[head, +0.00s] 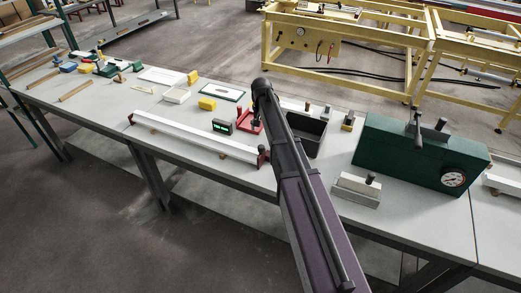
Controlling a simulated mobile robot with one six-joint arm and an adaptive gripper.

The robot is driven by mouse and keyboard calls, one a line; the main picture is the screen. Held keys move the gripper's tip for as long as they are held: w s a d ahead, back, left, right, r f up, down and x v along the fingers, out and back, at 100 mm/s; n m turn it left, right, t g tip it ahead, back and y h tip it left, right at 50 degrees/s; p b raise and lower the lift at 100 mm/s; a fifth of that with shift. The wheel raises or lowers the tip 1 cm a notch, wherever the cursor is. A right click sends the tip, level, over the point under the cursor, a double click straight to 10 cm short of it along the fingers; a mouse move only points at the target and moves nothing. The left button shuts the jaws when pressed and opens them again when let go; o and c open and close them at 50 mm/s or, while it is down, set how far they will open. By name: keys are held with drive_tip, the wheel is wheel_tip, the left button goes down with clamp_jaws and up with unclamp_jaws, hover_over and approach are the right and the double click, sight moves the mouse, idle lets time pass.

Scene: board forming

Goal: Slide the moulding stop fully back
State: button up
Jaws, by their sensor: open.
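I cannot tell for sure which part is the moulding stop. A pale block with a black knob (357,189) stands on the bench in front of a green machine (395,150) with a round gauge and a lever. A long white rail (195,137) with dark red end pieces lies along the bench's front edge.
The grey bench (110,113) runs across the view. A dark open bin (308,135) stands right of my arm, and a small box with a green display (222,126) left of it. Yellow blocks and trays lie farther left. Yellow frames (335,45) stand behind.

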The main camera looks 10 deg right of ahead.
sight(261, 146)
drive_tip(key=shift+f+b, duration=4.9)
drive_tip(key=shift+f, duration=0.3)
clamp_jaws()
